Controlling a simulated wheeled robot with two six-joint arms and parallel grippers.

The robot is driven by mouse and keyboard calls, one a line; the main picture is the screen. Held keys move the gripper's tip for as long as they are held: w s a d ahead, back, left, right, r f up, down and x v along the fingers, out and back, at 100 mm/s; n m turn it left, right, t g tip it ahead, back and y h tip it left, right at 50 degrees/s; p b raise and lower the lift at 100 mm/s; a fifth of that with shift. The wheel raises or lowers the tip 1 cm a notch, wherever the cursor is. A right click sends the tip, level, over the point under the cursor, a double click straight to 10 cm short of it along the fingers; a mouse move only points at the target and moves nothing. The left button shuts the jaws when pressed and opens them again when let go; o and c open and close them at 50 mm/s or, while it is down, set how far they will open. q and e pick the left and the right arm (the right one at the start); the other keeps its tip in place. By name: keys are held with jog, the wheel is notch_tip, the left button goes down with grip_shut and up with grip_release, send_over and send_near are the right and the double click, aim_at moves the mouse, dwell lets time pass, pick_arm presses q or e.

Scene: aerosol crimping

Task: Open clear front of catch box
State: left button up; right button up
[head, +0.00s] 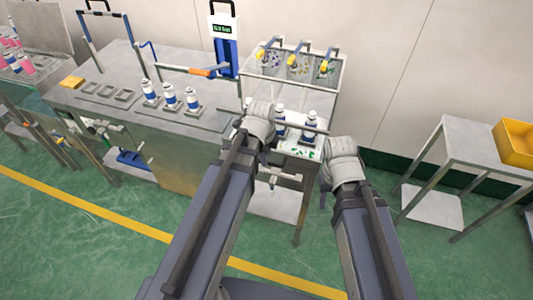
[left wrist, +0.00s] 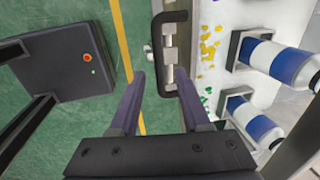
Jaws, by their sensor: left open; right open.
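The catch box (head: 338,72) stands at the right end of the metal bench, with blue-and-white cans (head: 310,124) on its paint-spotted white floor. In the left wrist view, a black handle (left wrist: 183,45) sits at the box's front edge, beside silver fittings (left wrist: 168,50). My left gripper (left wrist: 161,74) is open, its fingertips spread either side of the handle's near end. I cannot tell whether they touch it. The clear panel itself is hard to make out. My right gripper (head: 323,192) is open, low and right of the box front; its fingers are mostly hidden.
More cans (head: 170,97) stand in holders on the bench (head: 140,72). A grey side table (head: 470,140) with a yellow bin (head: 515,142) stands at the right. Green floor between the box and side table is partly free.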

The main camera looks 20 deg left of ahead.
pick_arm(q)
jog(key=r+p, duration=0.2)
jog(key=s+r+p, duration=0.1)
jog(key=r, duration=0.1)
jog(key=shift+r+p, duration=0.35)
jog(key=s+d+n+g+y, duration=0.1)
jog(key=s+d+n+g, duration=0.1)
jog(key=s+d+n, duration=0.8)
jog(key=n, duration=0.4)
jog(key=shift+d+f+g, duration=0.15)
jog(key=shift+d+g, duration=0.15)
jog(key=shift+d, duration=0.05)
